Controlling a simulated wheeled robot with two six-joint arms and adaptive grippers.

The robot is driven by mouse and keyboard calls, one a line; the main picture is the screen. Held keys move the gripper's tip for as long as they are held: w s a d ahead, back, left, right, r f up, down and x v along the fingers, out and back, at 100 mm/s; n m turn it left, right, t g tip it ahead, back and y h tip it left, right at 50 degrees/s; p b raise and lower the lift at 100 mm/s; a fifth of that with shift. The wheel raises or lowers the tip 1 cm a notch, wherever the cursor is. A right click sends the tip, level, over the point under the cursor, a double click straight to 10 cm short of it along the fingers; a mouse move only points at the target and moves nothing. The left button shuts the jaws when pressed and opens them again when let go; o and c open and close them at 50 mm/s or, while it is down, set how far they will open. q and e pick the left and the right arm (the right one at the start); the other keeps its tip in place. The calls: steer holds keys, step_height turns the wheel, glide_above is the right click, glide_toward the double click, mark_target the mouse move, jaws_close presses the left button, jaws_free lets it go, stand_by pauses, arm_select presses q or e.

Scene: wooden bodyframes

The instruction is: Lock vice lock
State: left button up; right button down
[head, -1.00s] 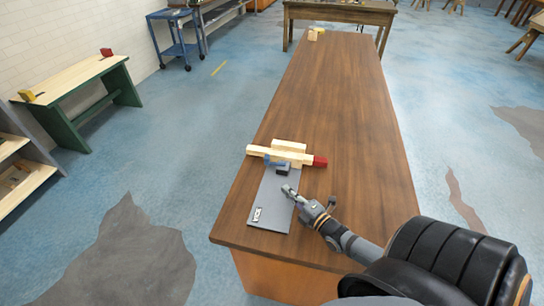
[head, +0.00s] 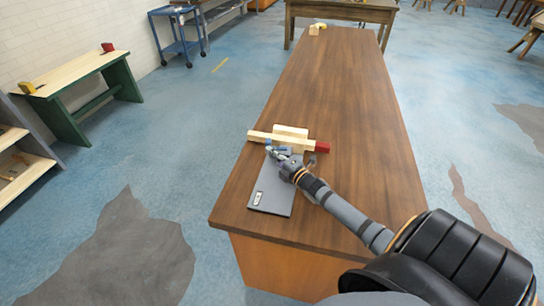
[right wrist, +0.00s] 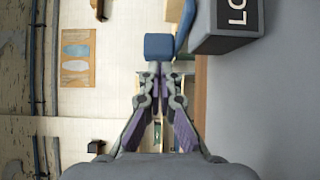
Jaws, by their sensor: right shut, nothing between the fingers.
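The vice lock is a grey plate (head: 270,195) with a small label, lying on the long brown table. In the right wrist view a dark grey block (right wrist: 222,25) with white letters starting "LO" is at the top right. A small blue block (right wrist: 158,46) is just ahead of my fingertips; whether they touch it I cannot tell. My right gripper (head: 277,154) is over the far end of the plate, shut and empty; it also shows in the right wrist view (right wrist: 158,78). It covers part of the lock in the head view. My left gripper is not in view.
A pale wooden bar (head: 280,140) with a red end (head: 322,146) lies across the plate's far end, beside another pale block (head: 291,131). The brown table (head: 335,90) is clear beyond, up to small wooden blocks (head: 315,29) at its far end.

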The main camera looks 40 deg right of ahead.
steer(key=shift+w, duration=0.1)
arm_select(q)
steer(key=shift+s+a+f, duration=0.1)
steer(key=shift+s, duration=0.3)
arm_select(e)
steer(key=shift+r, duration=0.15)
steer(key=shift+d, duration=0.1)
steer(key=shift+w+d+r+p, duration=0.25)
steer(key=shift+w+p, duration=0.2)
steer(key=shift+w, duration=0.15)
steer(key=shift+a+f, duration=0.1)
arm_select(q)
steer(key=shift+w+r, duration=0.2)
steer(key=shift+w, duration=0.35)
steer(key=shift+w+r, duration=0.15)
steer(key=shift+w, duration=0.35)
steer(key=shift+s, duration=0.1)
